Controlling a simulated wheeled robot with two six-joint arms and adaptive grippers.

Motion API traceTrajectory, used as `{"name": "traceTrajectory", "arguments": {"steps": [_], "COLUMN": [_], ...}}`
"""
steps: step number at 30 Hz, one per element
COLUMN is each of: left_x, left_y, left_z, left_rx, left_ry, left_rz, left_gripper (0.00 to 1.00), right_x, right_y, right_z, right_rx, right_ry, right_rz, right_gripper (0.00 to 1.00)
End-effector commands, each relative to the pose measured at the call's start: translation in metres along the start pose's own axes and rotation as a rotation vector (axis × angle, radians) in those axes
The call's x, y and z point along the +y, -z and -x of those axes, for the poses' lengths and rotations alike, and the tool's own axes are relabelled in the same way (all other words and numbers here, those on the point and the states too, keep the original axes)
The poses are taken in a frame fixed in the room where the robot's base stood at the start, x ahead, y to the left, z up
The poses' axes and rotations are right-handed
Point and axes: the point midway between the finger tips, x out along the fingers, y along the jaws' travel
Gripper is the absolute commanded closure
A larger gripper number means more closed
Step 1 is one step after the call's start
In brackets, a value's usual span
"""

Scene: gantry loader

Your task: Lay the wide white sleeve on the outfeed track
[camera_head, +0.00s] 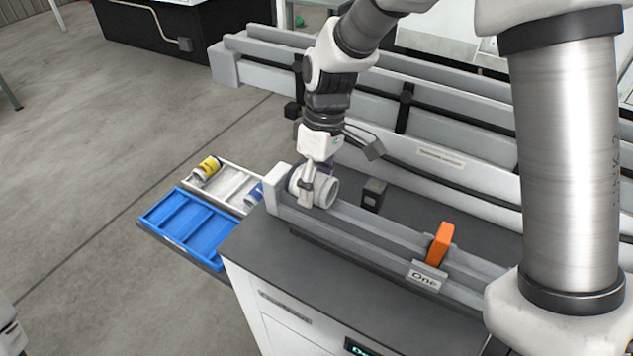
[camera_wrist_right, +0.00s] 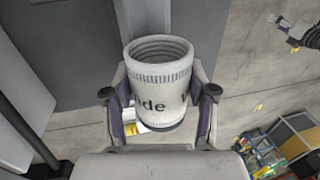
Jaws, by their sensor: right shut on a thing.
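The wide white sleeve (camera_head: 325,191) is between the fingers of my right gripper (camera_head: 308,186), at the left end of the near grey track (camera_head: 345,226). Its ribbed open end faces right. In the right wrist view the sleeve (camera_wrist_right: 160,88) shows printed letters ending in "de", with a gripper finger on each side. I cannot tell whether it touches the track. The track carries a plate reading "One" (camera_head: 424,280); no plate reading outfeed can be made out. My left gripper (camera_wrist_right: 293,33) shows small at the top right of the right wrist view, its opening unclear.
An orange block (camera_head: 440,244) stands on the near track, right of the sleeve. A small dark block (camera_head: 374,194) stands behind the track. A blue tray (camera_head: 183,244) and a white tray (camera_head: 222,187) with a yellow-banded piece (camera_head: 207,168) lie to the left. Longer rails (camera_head: 440,125) run behind.

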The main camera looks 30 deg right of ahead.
Motion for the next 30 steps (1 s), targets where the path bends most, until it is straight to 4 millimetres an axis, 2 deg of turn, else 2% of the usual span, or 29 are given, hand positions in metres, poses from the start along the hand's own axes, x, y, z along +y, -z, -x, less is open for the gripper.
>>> {"name": "traceTrajectory", "arguments": {"steps": [1,9,10,12,23,26,30], "left_x": [0.0,0.0,0.0,0.0,0.0,0.0,0.0], "left_y": [0.0,0.0,0.0,0.0,0.0,0.0,0.0], "left_z": [-0.006,-0.005,-0.005,-0.005,-0.005,-0.005,-0.005], "left_rx": [0.0,0.0,0.0,0.0,0.0,0.0,0.0], "left_ry": [0.0,0.0,0.0,0.0,0.0,0.0,0.0], "left_rz": [0.0,0.0,0.0,0.0,0.0,0.0,0.0], "left_gripper": [0.26,0.26,0.26,0.26,0.26,0.26,0.26], "right_x": [0.001,0.001,0.001,0.001,0.001,0.002,0.003], "right_y": [0.0,0.0,0.0,0.0,0.0,0.001,0.003], "right_z": [-0.005,-0.005,-0.005,-0.005,-0.003,0.007,0.038], "right_rx": [0.001,0.001,0.001,0.001,0.001,0.004,0.007], "right_ry": [-0.001,-0.001,-0.001,-0.001,0.0,-0.001,-0.002], "right_rz": [0.0,0.0,0.0,0.0,0.0,0.0,0.001], "right_gripper": [0.99,0.99,0.4,0.15,0.14,0.14,0.14]}}
